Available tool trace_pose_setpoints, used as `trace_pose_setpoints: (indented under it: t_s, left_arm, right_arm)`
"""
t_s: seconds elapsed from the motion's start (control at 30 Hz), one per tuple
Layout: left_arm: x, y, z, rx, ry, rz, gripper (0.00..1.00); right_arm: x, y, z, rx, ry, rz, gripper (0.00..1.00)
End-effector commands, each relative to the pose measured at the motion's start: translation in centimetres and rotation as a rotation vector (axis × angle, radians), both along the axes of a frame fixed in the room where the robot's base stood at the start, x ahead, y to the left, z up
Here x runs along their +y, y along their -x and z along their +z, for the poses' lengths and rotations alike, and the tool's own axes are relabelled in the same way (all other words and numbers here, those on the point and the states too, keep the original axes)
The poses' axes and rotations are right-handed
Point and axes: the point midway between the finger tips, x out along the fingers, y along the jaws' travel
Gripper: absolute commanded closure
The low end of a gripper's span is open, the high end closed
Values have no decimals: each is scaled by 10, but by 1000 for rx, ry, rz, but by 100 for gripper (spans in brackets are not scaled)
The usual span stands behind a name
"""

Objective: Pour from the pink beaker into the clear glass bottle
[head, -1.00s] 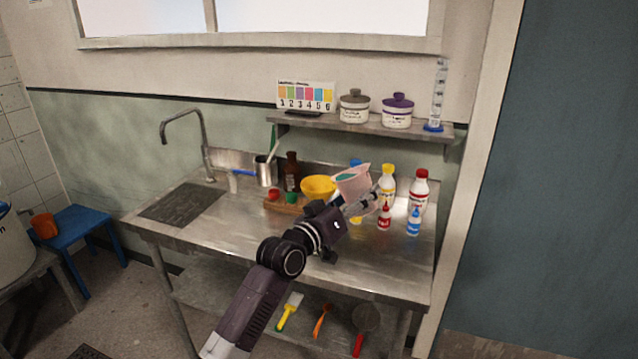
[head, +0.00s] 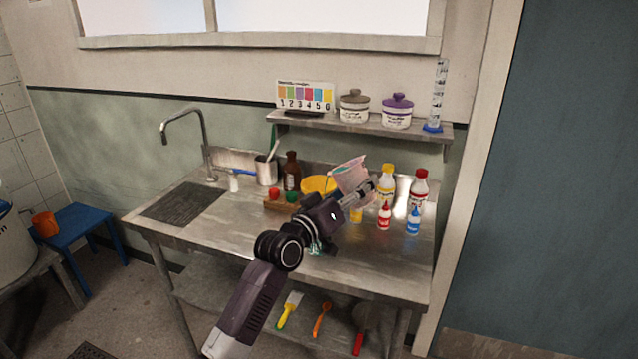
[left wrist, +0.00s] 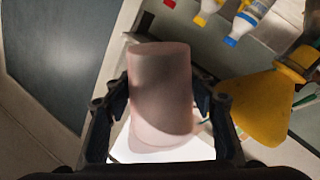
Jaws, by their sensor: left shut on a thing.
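The pink beaker (head: 349,178) is held above the counter in the head view, tilted with its mouth toward the upper left, and teal liquid shows at its rim. My left gripper (head: 364,192) is shut on it. In the left wrist view the beaker (left wrist: 160,92) sits between the two fingers of the left gripper (left wrist: 160,108). I cannot clearly make out the clear glass bottle. A small teal, glassy patch (head: 317,246) shows just below my gripper, mostly hidden by it; I cannot tell what it is. My right gripper is not in view.
White bottles with yellow (head: 387,184) and red caps (head: 418,188), and small red (head: 384,217) and blue ones (head: 413,222), stand right.

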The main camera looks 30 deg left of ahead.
Motion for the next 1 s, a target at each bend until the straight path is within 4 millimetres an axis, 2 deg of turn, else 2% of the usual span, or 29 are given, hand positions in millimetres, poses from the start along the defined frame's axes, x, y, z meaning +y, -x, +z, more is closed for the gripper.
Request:
trace_pose_setpoints:
  t_s: [1.0]
  left_arm:
    - [6,0,22,-7,75,0,83]
  right_arm:
    - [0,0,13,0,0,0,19]
